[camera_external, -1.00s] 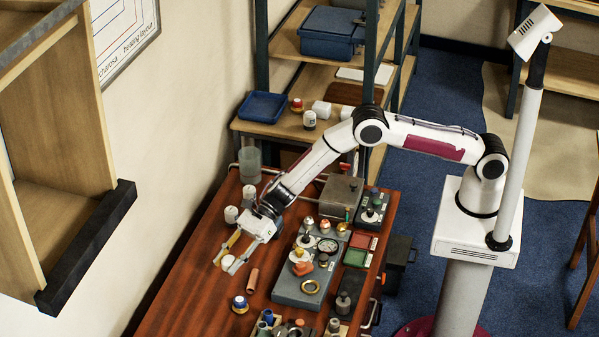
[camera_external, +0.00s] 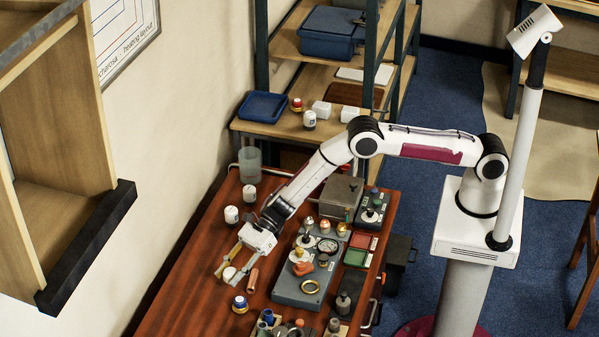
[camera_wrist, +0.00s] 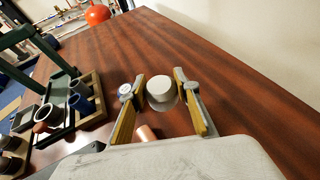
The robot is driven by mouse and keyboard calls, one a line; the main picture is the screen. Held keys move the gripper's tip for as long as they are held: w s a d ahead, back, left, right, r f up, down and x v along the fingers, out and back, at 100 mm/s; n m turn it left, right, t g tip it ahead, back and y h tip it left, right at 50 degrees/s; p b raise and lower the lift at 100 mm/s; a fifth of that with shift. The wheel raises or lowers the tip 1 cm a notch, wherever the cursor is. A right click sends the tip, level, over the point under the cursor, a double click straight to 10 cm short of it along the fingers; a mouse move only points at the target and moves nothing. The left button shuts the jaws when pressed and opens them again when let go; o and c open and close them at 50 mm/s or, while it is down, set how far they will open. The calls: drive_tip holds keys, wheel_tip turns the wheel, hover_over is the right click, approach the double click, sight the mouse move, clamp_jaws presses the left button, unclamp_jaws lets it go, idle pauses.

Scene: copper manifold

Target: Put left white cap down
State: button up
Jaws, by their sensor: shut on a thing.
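My gripper (camera_external: 236,274) is low over the left part of the wooden table, its fingers pointing toward the front. It is shut on a small white cap (camera_external: 229,273). In the wrist view the white cap (camera_wrist: 160,88) sits between the fingertips (camera_wrist: 161,86), its round top facing the camera. I cannot tell whether the cap touches the table. Two more white caps or jars stand behind the gripper, one at the left (camera_external: 231,214) and one farther back (camera_external: 249,192).
A copper piece (camera_external: 252,280) lies just right of the fingers. A blue-and-white knob (camera_external: 239,302) stands close in front. The grey fixture panel (camera_external: 297,292) with several fittings is to the right. Bare table (camera_external: 180,300) lies to the left.

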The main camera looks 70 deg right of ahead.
sight(232, 292)
drive_tip(key=shift+f, duration=1)
drive_tip(key=shift+f, duration=0.1)
drive_tip(key=shift+f, duration=1.75)
drive_tip(key=shift+f, duration=0.15)
drive_tip(key=o, duration=0.6)
drive_tip(key=shift+r, duration=0.2)
drive_tip(key=shift+d, duration=0.25)
drive_tip(key=shift+v, duration=5.8)
